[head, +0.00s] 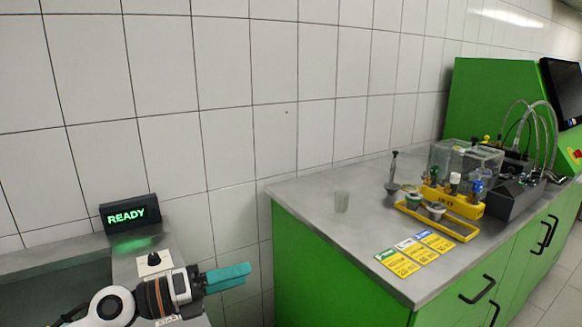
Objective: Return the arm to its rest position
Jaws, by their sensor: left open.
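My left arm comes in from the lower left. Its gripper (236,277) has teal fingers that point right, in front of the white tiled wall and left of the green bench. The fingers overlap from this side, so the gap between them hardly shows; the gripper is open, and nothing shows in it. It is apart from the bench and its objects. My right gripper is not in view.
A black display (130,213) reading READY stands on the left counter.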

